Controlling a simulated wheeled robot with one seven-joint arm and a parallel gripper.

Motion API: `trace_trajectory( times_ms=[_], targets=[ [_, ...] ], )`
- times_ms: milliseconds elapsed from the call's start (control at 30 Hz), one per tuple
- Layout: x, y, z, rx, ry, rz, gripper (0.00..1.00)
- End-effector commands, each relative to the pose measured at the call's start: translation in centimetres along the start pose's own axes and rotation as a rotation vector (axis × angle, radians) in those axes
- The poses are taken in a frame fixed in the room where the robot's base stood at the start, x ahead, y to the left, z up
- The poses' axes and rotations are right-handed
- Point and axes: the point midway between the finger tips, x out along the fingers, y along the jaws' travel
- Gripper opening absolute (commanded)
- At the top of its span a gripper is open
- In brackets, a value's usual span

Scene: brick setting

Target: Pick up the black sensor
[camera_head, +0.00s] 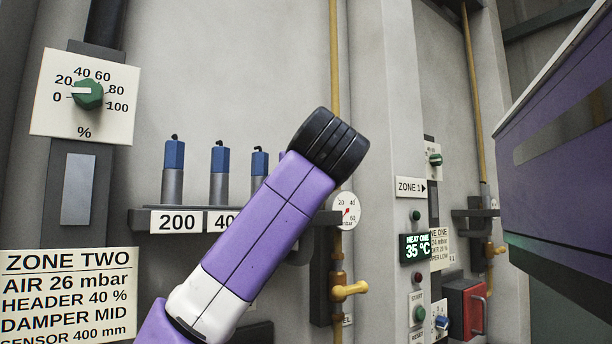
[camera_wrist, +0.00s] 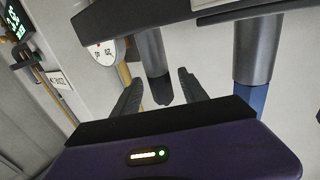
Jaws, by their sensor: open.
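In the wrist view, a sensor with a grey metal body (camera_wrist: 153,52) and a dark, black-looking end (camera_wrist: 161,90) hangs from the shelf in this turned picture. My gripper (camera_wrist: 160,76) is open, with one finger on each side of this sensor in the picture. I cannot tell whether either finger touches it. In the head view my purple arm covers this part of the shelf, so the dark sensor and my fingers are hidden there.
Blue-topped sensors (camera_head: 172,170) stand upright on the wall shelf (camera_head: 144,218), above labels such as 200 (camera_head: 176,222). One blue sensor (camera_wrist: 252,95) is right of my fingers in the wrist view. A gauge (camera_head: 345,210) and yellow valve (camera_head: 349,290) are right of the shelf.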

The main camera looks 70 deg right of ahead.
Motion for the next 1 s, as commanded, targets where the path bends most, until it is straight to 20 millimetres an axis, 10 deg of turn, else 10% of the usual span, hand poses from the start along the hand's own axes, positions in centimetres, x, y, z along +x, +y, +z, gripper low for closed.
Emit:
trace_trajectory(
  times_ms=[567, 800, 1000],
  targets=[
    [4.1, 0.0, -0.1, 0.001, 0.000, 0.000, 0.51],
    [4.1, 0.0, -0.1, 0.001, 0.000, 0.000, 0.04],
    [4.1, 0.0, -0.1, 0.001, 0.001, 0.000, 0.00]
  ],
)
